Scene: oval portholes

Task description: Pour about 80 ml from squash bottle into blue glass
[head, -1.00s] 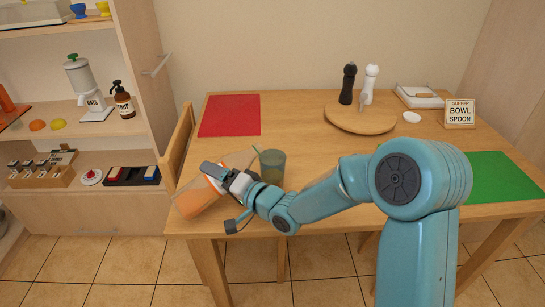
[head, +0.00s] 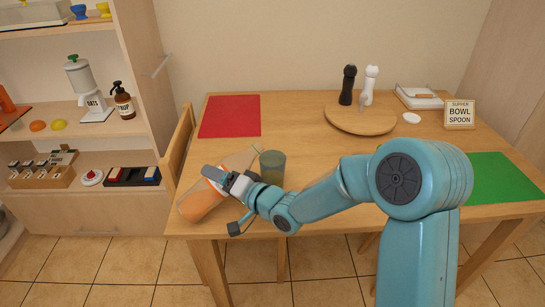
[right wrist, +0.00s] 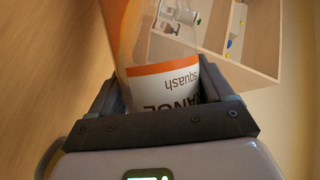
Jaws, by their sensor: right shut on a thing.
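The squash bottle (head: 200,204) is clear, with orange squash in its lower end and a white "orange squash" label, seen in the right wrist view (right wrist: 172,84). It is tilted, base low at the left, mouth end up toward the glass. My right gripper (head: 226,181) is shut around its middle. The blue glass (head: 272,168) stands upright on the table just right of the bottle's mouth end. Its lower part looks darker and yellowish; the exact level is unclear. No stream of squash shows. My left gripper is not in view.
The wooden table (head: 310,150) carries a red mat (head: 230,116), a green mat (head: 500,178), and a round board (head: 360,120) with black and white mills. A sign (head: 460,114) stands at the back right. A chair (head: 180,145) and shelves are at the left.

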